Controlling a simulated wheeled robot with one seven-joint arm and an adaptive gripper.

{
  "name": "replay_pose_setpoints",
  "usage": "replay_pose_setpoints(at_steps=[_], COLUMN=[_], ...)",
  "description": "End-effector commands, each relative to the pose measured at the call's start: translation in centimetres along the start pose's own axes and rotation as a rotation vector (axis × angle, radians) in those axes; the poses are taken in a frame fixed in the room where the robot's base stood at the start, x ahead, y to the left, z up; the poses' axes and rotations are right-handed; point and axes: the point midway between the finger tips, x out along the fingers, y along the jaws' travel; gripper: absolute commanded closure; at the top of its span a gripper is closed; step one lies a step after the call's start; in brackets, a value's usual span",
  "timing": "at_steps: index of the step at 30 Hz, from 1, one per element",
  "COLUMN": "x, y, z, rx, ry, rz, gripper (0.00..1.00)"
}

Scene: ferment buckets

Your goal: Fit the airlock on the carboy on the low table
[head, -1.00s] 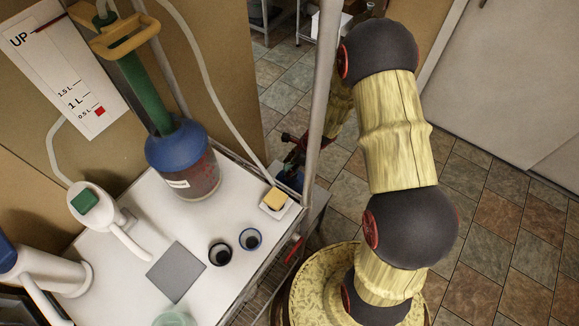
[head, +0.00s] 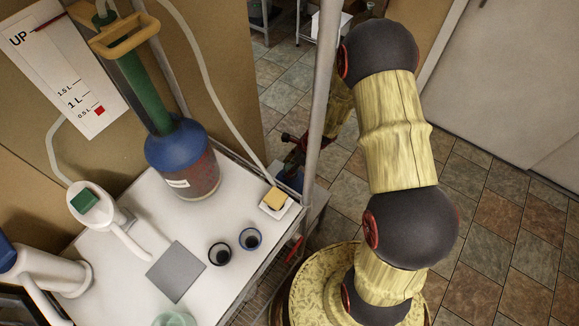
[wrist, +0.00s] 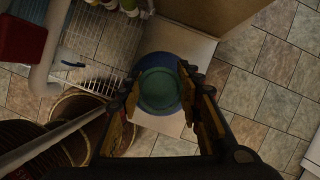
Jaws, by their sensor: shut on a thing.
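My gripper (wrist: 159,86) points down in the wrist view, its two fingers on either side of a teal round thing (wrist: 159,90). It is shut on this thing, which looks like the airlock seen from above. A blue round shape (wrist: 155,60) shows below and around it, apparently the carboy top, over a white low table (wrist: 197,50). Whether the airlock touches the carboy cannot be told. In the head view my gripper (head: 292,150) is partly hidden behind a grey post, with a dark blue shape (head: 289,181) under it.
A white counter (head: 135,195) holds a blue-collared canister (head: 181,160), two small dark cups (head: 220,253), a grey square (head: 176,271) and a yellow sponge (head: 275,198). The grey post (head: 321,100) stands beside my arm. A wire rack (wrist: 95,45) is left of the low table; tiled floor lies right.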

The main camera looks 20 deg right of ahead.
Motion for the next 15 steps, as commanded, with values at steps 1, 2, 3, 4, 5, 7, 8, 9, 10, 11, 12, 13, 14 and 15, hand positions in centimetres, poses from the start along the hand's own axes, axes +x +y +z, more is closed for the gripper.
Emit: replay_pose_setpoints(at_steps=[1, 2, 3, 4, 5, 7, 8, 9, 10, 11, 12, 13, 14, 15], x=[0.07, 0.09, 0.09, 0.08, 0.07, 0.07, 0.07, 0.07, 0.07, 0.06, 0.06, 0.07, 0.07, 0.07], y=[-0.01, -0.01, -0.01, -0.01, -0.01, -0.01, -0.01, -0.01, -0.01, -0.01, -0.01, -0.01, -0.01, -0.01], z=[-0.02, -0.03, -0.03, -0.02, -0.02, -0.02, -0.02, -0.02, -0.02, -0.02, -0.02, -0.02, -0.02, -0.02], rx=[0.0, 0.0, 0.0, 0.0, 0.0, 0.0, 0.0, 0.0, 0.0, 0.0, 0.0, 0.0, 0.0, 0.0], ry=[0.0, 0.0, 0.0, 0.0, 0.0, 0.0, 0.0, 0.0, 0.0, 0.0, 0.0, 0.0, 0.0, 0.0], rz=[0.0, 0.0, 0.0, 0.0, 0.0, 0.0, 0.0, 0.0, 0.0, 0.0, 0.0, 0.0, 0.0, 0.0], gripper=[0.94, 0.94, 0.94, 0.94, 0.94, 0.94, 0.94, 0.94, 0.94, 0.64, 0.62, 0.6, 0.59, 0.56])
